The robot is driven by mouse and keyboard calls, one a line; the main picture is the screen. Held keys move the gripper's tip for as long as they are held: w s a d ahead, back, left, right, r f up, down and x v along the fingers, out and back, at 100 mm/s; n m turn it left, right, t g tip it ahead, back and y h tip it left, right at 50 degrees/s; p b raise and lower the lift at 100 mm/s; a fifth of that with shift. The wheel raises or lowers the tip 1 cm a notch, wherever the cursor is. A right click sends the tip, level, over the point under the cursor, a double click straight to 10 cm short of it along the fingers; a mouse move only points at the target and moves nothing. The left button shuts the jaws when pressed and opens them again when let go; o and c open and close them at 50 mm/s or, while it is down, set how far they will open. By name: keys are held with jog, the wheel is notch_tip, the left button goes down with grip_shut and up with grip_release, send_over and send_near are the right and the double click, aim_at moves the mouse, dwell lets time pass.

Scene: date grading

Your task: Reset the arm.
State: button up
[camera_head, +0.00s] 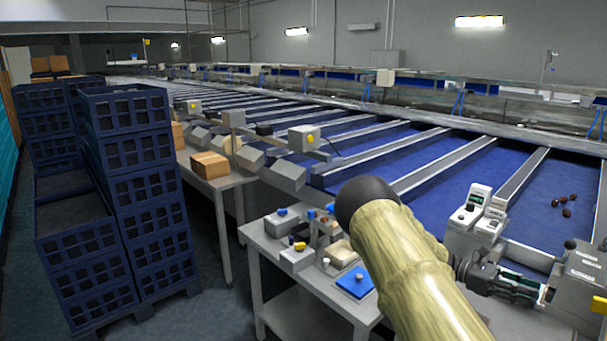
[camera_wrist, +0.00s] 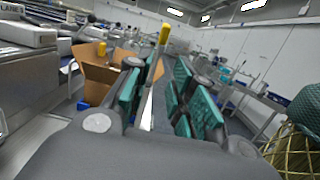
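My gripper (camera_head: 530,288) is at the lower right of the head view, dark with green pads, beside a grey machine. In the wrist view my gripper (camera_wrist: 168,68) shows two fingers with teal pads, with a gap between them. A thin grey upright with a yellow top (camera_wrist: 164,34) appears in line with the gap; I cannot tell its distance, and no grip on it shows. My arm, in a pale yellow cover, crosses the lower middle of the head view and hides part of the bench.
A grey machine (camera_head: 580,285) and a white device (camera_head: 470,208) stand close to my gripper. Dark dates (camera_head: 565,199) lie on the blue conveyor (camera_head: 440,165). A side bench (camera_head: 258,236) holds small tools and a blue pad (camera_head: 355,282). Blue crates (camera_head: 150,200) are stacked left, beside open floor.

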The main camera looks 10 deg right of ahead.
jog(key=s+a+f+n+t+y, duration=0.15)
jog(key=s+f+t, duration=0.4)
jog(key=f, duration=1.05)
jog(key=s+a+f+m+t+y+b, duration=0.1)
jog(key=s+a+f+y, duration=0.1)
jog(key=s+a+f, duration=0.4)
jog(key=s+a+f+m+t+y, duration=0.1)
jog(key=s+a+f+t, duration=0.15)
jog(key=a+f, duration=0.4)
jog(key=s+a+f+y+b, duration=0.1)
jog(key=s+a+f+y, duration=0.15)
jog(key=s+f, duration=0.45)
jog(key=s+a+f+m+t+y+b, duration=0.1)
jog(key=s+a+f+m+t+y, duration=0.1)
jog(key=a, duration=1)
jog(key=s+a+f+m+t+y+b, duration=0.1)
jog(key=s+a+f+m+t+y, duration=0.1)
jog(key=a, duration=1.1)
jog(key=s+f+m+t, duration=0.1)
jog(key=s+m+t, duration=0.1)
jog(key=m+t, duration=0.1)
jog(key=shift+f, duration=0.2)
jog(key=shift+d, duration=0.1)
